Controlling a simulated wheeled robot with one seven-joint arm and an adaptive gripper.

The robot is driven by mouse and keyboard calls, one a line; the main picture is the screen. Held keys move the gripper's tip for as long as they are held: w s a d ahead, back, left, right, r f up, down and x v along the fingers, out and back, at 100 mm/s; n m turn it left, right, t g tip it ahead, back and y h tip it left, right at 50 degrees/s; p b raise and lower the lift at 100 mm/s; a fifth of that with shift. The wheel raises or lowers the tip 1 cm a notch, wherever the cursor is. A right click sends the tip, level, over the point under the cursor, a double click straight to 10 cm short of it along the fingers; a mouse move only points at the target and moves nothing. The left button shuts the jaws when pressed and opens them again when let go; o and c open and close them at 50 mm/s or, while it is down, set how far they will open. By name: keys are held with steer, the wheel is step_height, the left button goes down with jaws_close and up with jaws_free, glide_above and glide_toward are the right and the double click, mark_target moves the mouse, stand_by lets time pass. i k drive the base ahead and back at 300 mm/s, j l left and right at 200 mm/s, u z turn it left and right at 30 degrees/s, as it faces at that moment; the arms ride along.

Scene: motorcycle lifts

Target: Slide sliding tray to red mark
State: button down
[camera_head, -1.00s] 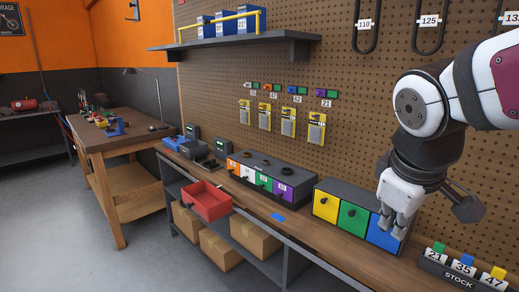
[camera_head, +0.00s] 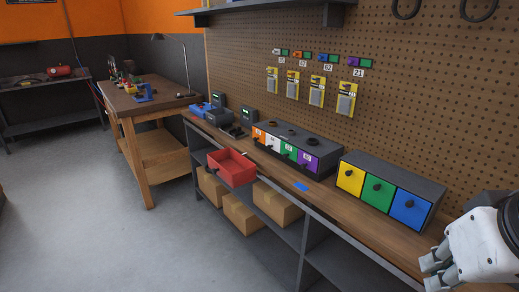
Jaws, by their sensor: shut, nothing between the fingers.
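A red open tray (camera_head: 232,168) sticks out past the front edge of the workbench, left of the middle of the head view. It looks empty, and it is the only thing I see that could be the sliding tray. I cannot make out a red mark; a flat blue mark (camera_head: 302,186) lies on the bench top to the right of the tray. My gripper (camera_head: 436,272) is at the lower right, in front of the bench, shut and empty, well apart from the tray.
A cabinet with yellow, green and blue drawers (camera_head: 378,187) stands between my gripper and the tray. A box with coloured numbered panels (camera_head: 288,150) stands behind the tray. Cardboard boxes (camera_head: 240,213) sit on the lower shelf. The grey floor (camera_head: 120,240) at left is clear.

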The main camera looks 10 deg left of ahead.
mark_target(236, 170)
steer(key=i+j, duration=0.15)
steer(key=j, duration=0.2)
steer(key=i+j+z, duration=0.1)
steer(key=j, duration=0.2)
steer(key=i+j, duration=0.2)
steer(key=j, duration=0.15)
steer(key=i+j, duration=0.15)
steer(key=j, duration=0.2)
steer(key=i+j+z, duration=0.1)
steer(key=j, duration=0.25)
steer(key=i+j, duration=0.2)
steer(key=j, duration=0.15)
steer(key=l+z, duration=0.05)
